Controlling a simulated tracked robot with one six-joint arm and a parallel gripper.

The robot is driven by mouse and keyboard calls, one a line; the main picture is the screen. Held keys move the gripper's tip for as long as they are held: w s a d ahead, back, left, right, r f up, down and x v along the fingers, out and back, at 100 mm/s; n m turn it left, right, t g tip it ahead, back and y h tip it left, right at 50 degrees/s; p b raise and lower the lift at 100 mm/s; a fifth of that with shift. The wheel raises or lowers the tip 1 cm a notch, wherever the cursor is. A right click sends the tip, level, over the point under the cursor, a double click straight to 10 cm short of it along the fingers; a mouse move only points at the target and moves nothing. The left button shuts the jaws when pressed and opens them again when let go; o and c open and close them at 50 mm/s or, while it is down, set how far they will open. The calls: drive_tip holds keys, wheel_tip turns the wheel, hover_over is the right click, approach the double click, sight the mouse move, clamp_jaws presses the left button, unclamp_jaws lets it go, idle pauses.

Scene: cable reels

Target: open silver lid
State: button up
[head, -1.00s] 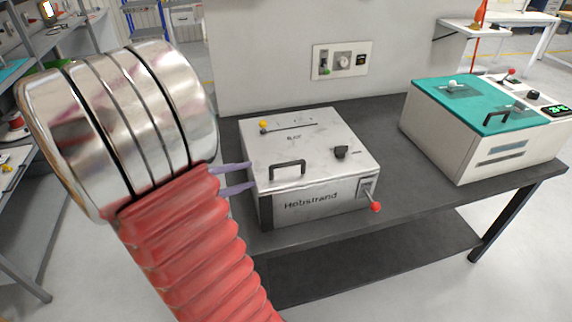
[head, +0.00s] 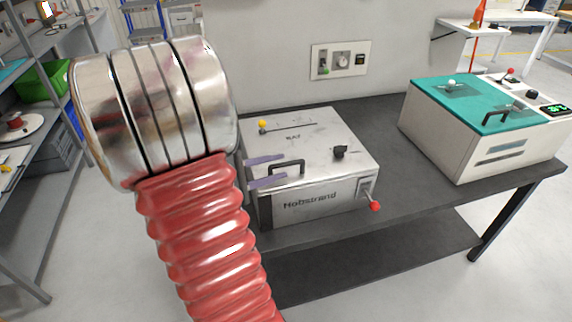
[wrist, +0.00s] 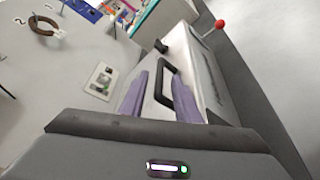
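The silver lid (head: 305,135) lies shut on top of a metal box marked "Hobstrand" (head: 320,203). It has a black handle (head: 287,168) near its front edge, a black knob and a yellow knob. A red-tipped lever (head: 375,205) sticks out at the box's front right. My gripper (head: 266,171) has two purple fingers, apart, at the left of the handle. In the wrist view the open fingers (wrist: 158,102) point toward the handle (wrist: 166,84), which shows between them. I cannot tell whether they touch it.
A teal-lidded box (head: 475,105) stands to the right on the same dark table (head: 400,165). A wall panel (head: 341,60) with switches is behind. Shelves (head: 40,180) stand at the left. The table between the two boxes is clear.

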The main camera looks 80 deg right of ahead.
sight(281, 166)
drive_tip(key=shift+x, duration=1.95)
clamp_jaws()
